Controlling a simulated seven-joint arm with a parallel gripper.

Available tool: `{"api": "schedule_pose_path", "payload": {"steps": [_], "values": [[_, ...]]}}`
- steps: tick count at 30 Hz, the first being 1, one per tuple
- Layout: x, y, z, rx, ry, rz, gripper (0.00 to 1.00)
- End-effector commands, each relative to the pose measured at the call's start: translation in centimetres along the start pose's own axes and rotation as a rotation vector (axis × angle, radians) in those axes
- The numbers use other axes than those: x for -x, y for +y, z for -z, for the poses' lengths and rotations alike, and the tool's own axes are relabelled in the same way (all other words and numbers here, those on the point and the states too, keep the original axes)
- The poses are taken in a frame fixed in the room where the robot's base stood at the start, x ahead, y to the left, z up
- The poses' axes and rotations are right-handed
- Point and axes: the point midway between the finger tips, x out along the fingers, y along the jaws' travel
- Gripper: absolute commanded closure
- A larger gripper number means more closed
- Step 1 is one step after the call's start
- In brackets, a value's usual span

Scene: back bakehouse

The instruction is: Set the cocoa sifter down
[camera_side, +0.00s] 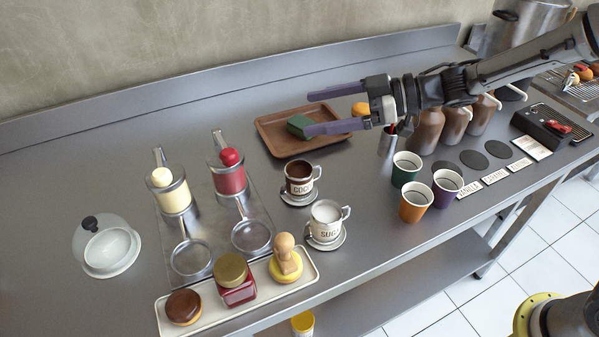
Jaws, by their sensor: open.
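The cocoa sifter (299,178) is a metal cup with a side handle, brown powder showing inside and a partly readable "COCO" label. It stands upright on a small round metal coaster (298,199) near the middle of the counter. My gripper (308,113) is open, its two purple fingers pointing left with nothing between them that I can see as held. It is above and behind the sifter in the picture, apart from it, over the brown tray.
A similar sugar sifter (326,220) stands just in front. The brown tray (268,139) holds a green block (299,126). Coloured cups (415,201) stand to the right. Counter left of the tray is clear.

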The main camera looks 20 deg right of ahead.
Motion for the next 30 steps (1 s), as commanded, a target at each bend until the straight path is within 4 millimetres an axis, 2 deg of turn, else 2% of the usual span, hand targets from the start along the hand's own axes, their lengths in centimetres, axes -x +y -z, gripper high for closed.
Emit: {"api": "schedule_pose_path", "payload": {"steps": [1, 3, 6, 13, 20, 26, 30], "values": [[-1.4, -0.5, -2.2, -0.018, -0.030, 0.035, 0.00], [-2.5, -0.9, -4.2, -0.040, -0.060, 0.059, 0.00], [-3.3, -1.5, -6.1, -0.067, -0.085, 0.077, 0.00], [-4.3, -2.0, -8.8, -0.077, -0.093, 0.085, 0.00], [-4.8, -2.1, -10.4, -0.074, -0.092, 0.084, 0.00], [-5.6, -2.4, -13.3, -0.076, -0.093, 0.083, 0.00], [-7.7, -2.6, -13.3, -0.070, -0.090, 0.084, 0.00]]}}
